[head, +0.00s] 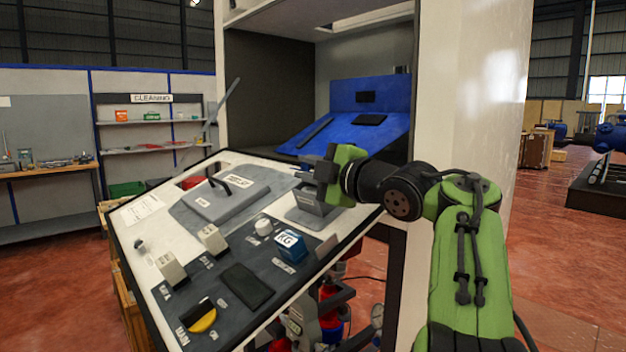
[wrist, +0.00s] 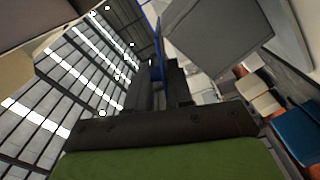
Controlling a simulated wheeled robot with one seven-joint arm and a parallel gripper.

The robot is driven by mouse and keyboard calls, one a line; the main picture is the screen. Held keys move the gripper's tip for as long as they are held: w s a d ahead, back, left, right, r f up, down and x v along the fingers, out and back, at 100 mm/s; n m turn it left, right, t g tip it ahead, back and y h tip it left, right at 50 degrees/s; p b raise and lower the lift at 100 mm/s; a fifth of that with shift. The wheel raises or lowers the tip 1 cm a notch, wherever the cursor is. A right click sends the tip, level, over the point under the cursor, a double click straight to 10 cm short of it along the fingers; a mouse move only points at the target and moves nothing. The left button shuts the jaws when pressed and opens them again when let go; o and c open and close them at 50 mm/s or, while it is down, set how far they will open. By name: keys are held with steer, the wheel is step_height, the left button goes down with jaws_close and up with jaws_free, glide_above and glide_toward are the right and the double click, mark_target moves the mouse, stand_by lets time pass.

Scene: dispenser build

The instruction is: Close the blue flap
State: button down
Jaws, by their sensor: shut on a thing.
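The blue flap (head: 345,132) is a sloped blue panel in the opening of the white cabinet, tilted down toward the front, with a dark bar and a dark pad on it. My gripper (head: 309,171) is at its lower front edge, above the control panel. In the wrist view, a thin blue strip, seemingly the flap's edge (wrist: 157,48), runs down between the fingers of my gripper (wrist: 162,78), which are closed on it. The exact contact is partly hidden by the fingers and the wrist in the head view.
A tilted control panel (head: 150,238) lies just below my gripper, with a grey lid (head: 225,195), switches and a blue KG block (head: 290,242). The cabinet's white side wall (head: 470,90) stands close to the right. The dark cabinet interior (head: 270,90) is open behind.

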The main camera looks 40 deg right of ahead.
steer(key=shift+a+f+n+b, duration=0.15)
steer(key=shift+f+n+b, duration=0.2)
steer(key=shift+n+b, duration=0.3)
steer(key=shift+a+f+n+b, duration=0.1)
steer(key=shift+f+n+b, duration=0.3)
steer(key=shift+n, duration=0.45)
steer(key=shift+r, duration=0.1)
steer(key=c, duration=1.1)
jaws_free()
steer(key=shift+s, duration=0.1)
